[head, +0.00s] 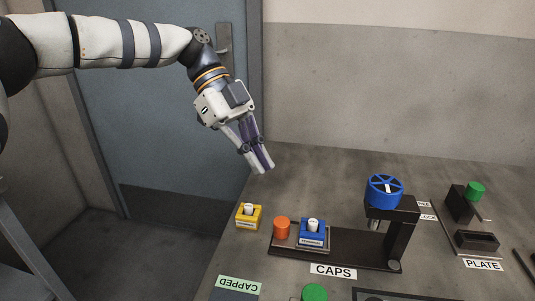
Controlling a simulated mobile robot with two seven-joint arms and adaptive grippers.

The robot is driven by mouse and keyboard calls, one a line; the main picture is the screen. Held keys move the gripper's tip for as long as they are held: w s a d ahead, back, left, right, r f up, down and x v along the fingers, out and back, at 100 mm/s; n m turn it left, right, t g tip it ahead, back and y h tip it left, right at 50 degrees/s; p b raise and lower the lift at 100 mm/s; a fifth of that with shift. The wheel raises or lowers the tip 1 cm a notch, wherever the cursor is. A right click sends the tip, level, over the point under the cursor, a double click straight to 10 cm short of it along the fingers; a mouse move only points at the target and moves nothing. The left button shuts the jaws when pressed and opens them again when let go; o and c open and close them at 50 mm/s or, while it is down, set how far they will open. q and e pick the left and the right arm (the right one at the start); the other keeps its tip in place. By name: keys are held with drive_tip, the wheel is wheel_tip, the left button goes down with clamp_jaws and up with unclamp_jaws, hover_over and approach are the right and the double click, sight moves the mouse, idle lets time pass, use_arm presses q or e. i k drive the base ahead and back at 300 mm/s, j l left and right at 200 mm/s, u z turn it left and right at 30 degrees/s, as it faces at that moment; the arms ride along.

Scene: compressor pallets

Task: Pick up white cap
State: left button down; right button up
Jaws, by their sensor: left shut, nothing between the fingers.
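A small white cylinder (249,209) stands on a yellow block (247,222) near the table's left edge. Another white piece (313,225) stands on a blue block (310,237) on the dark fixture. I cannot tell which of the two white pieces is the white cap. My left gripper (263,170) is shut and empty, pointing down at the back left of the table, above and behind the yellow block and apart from both white pieces. My right gripper is not in view.
An orange cylinder (282,228) stands beside the blue block. A dark press with a blue wheel (384,190) rises at the right of the fixture (350,248) behind the CAPS label (333,271). Green pieces (475,190) (315,293) stand at the right and front. The table's back middle is clear.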

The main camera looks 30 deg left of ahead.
sight(312, 225)
drive_tip(key=k, duration=1)
